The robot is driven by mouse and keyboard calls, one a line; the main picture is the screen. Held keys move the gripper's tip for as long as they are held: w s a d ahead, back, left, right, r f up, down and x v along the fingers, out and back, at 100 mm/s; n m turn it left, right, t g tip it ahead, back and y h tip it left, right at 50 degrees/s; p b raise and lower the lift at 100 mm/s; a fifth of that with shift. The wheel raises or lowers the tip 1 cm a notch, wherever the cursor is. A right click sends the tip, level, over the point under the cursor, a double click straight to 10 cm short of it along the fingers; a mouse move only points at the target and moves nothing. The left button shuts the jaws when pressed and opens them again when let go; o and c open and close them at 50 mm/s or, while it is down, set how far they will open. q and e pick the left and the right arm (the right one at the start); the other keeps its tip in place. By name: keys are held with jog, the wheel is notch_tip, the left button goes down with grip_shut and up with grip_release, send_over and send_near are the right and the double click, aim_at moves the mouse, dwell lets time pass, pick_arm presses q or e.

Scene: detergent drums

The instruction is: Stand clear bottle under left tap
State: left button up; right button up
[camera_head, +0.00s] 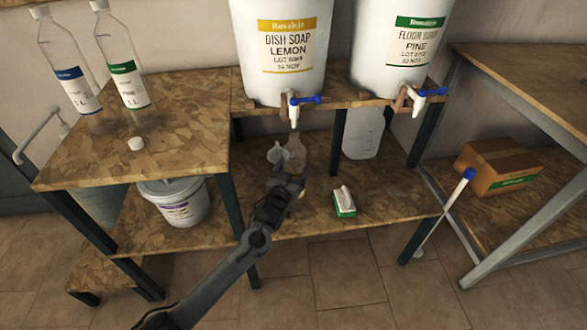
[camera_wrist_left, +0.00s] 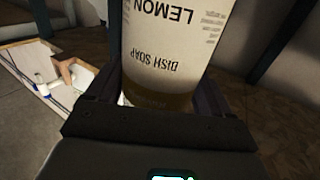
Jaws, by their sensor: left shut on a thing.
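A clear bottle (camera_head: 296,150) is in my left gripper (camera_head: 286,178), and its upper part shows straight below the left tap (camera_head: 295,108) in the head view. The tap is white with a blue lever, on the lemon dish soap drum (camera_head: 286,85). In the left wrist view a pale cylinder printed "DISH SOAP LEMON" (camera_wrist_left: 170,75), upside down, fills the space between the fingers. I cannot tell whether it is the bottle's label or the drum. The bottle's lower part is hidden by my gripper, so contact with the shelf (camera_head: 295,222) is unclear. My right gripper is out of view.
The pine floor soap drum (camera_head: 384,75) with its own tap (camera_head: 415,100) stands to the right. A bucket (camera_head: 174,210) and a brush (camera_head: 344,203) flank my arm.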

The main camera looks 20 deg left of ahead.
pick_arm(q)
jog(key=shift+f, duration=0.4)
dwell(0.7)
jog(key=o, duration=0.8)
jog(key=shift+o, duration=0.5)
jog(key=shift+s, duration=0.1)
